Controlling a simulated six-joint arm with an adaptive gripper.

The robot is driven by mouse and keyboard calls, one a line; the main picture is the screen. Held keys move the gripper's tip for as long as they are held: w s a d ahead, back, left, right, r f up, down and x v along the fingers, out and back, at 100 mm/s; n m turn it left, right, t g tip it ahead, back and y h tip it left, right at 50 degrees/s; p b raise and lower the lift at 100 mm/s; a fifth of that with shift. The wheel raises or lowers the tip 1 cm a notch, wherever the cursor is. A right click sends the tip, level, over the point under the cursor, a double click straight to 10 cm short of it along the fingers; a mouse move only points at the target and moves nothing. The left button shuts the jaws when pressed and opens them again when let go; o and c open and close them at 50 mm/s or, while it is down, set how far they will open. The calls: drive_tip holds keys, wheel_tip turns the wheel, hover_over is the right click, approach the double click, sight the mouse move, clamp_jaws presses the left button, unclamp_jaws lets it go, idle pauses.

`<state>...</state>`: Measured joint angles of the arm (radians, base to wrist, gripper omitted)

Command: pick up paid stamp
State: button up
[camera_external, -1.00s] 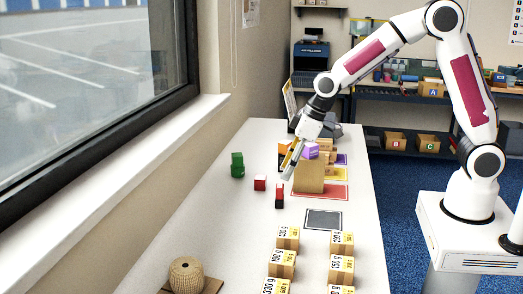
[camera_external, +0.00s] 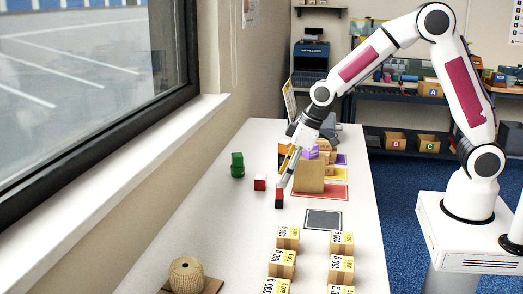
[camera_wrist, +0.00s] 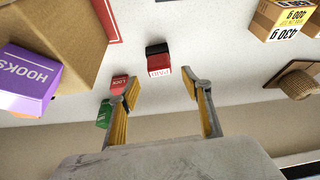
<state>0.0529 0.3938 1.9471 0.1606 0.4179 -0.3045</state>
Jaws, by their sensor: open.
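The paid stamp is a small red and black block (camera_external: 279,198) standing on the white table. In the wrist view the paid stamp (camera_wrist: 158,60) shows red lettering on a white label and a black part behind it. My gripper (camera_external: 285,182) is just above and beside the stamp in the external view. In the wrist view my gripper (camera_wrist: 162,86) is open and empty, with its yellow-padded fingers apart. The stamp appears beyond the fingertips, roughly between them. I cannot tell whether a finger touches it.
A red block (camera_external: 260,182) and a green block (camera_external: 237,165) stand to the left. A cardboard box (camera_external: 309,178) is close on the right, with a purple box (camera_wrist: 27,79) by it. Labelled cartons (camera_external: 288,238) and a twine ball (camera_external: 186,275) stand nearer the camera.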

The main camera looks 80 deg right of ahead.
sight(280, 196)
drive_tip(key=shift+s+x, duration=0.1)
drive_tip(key=shift+x, duration=0.75)
drive_tip(key=shift+s+x, duration=0.15)
drive_tip(key=shift+x, duration=1.7)
drive_tip(key=c, duration=1.2)
